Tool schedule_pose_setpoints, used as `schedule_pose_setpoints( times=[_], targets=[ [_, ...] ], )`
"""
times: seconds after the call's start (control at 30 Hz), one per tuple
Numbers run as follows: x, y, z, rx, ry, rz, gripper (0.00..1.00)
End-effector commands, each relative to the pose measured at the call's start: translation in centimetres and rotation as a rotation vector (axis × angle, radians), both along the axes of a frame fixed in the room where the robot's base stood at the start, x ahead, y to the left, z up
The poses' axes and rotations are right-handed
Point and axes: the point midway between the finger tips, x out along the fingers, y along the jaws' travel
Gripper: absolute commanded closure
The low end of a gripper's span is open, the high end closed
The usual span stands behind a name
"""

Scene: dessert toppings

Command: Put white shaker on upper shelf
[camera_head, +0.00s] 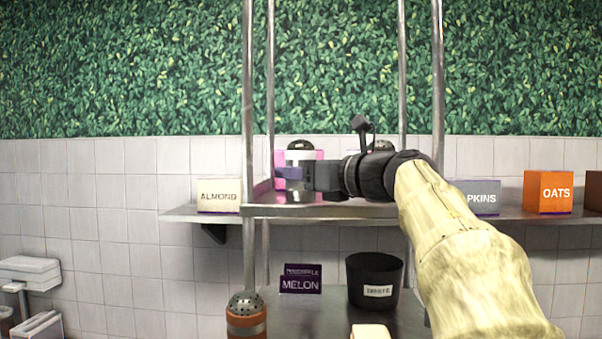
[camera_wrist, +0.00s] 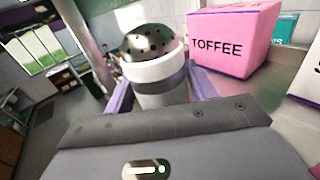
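The white shaker (camera_head: 306,160), with a dark perforated dome lid, is upright at the upper shelf (camera_head: 330,210) of the metal rack. In the wrist view the shaker (camera_wrist: 160,72) stands between the two purple fingers of my gripper (camera_wrist: 162,92), which appear to press on its sides. My gripper (camera_head: 290,173) reaches in from the right in the head view and covers part of the shaker. Whether its base touches the shelf is hidden.
A pink TOFFEE box (camera_wrist: 234,42) stands close right of the shaker. Metal posts (camera_head: 248,110) frame the shelf. An ALMOND box (camera_head: 218,195) is left. Below are a MELON box (camera_head: 300,285), black bin (camera_head: 374,278) and orange shaker (camera_head: 246,318).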

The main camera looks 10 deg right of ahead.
Motion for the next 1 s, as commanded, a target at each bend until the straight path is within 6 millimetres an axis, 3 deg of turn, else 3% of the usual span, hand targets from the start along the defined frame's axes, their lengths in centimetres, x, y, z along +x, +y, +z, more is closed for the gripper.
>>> schedule_pose_setpoints(
  times=[0.07,0.47,1.0],
  targets=[
    [0.0,0.0,0.0,0.0,0.0,0.0,0.29],
    [0.0,0.0,0.5,0.0,0.0,0.0,0.29],
    [-7.8,-5.5,-0.1,-0.001,-0.002,-0.004,0.29]
  ],
)
